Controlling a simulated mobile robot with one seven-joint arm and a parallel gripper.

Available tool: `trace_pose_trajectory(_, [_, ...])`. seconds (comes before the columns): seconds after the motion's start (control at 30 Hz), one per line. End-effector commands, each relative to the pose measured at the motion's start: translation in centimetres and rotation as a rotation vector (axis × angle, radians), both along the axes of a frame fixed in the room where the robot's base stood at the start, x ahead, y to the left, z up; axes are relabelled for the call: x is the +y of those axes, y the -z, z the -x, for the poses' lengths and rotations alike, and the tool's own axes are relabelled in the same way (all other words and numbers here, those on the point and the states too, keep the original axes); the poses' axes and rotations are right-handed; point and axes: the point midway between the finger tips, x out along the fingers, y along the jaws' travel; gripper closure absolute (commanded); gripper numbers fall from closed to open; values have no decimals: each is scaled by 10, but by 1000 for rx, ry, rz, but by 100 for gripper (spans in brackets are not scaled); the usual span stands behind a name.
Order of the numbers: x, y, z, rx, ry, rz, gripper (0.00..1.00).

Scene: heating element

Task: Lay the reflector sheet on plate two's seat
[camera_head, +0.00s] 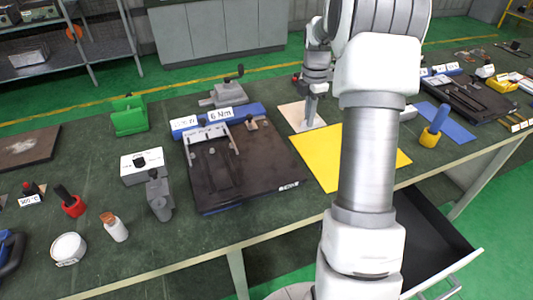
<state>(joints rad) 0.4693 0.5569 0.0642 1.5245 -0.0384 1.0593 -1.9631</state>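A thin pale beige sheet (289,113), which may be the reflector sheet, lies on the bench at the centre. My gripper (309,119) points down over this sheet, with its tips at or just above the surface. I cannot tell whether it touches the sheet or how its fingers stand. A dark plate fixture (255,171) with slim parts on it lies left of the gripper. A second dark plate fixture (464,101) lies at the right. I cannot read which is plate two, and no seat is clearly made out.
My arm hides part of a yellow mat (318,158). A blue mat (455,127) bears a yellow and blue tool (433,131). A grey vise (223,95) and a green block (130,116) stand at the back. An open drawer (437,238) juts out at the front right.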

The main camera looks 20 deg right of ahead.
Motion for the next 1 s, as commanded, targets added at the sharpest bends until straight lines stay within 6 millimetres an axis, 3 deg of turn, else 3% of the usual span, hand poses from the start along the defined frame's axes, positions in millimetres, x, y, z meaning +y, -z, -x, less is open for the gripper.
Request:
trace_pose_trajectory(0.13, [17, 10, -1, 1, -4, -1, 100])
trace_pose_trajectory(0.4, [79, 47, -2, 3, -6, 0, 100])
trace_pose_trajectory(0.6, [110, 66, -3, 2, -3, -1, 100])
trace_pose_trajectory(0.83, [117, 78, -4, 1, 1, -1, 100])
trace_pose_trajectory(1.0, [117, 104, -3, 3, -1, 0, 100])
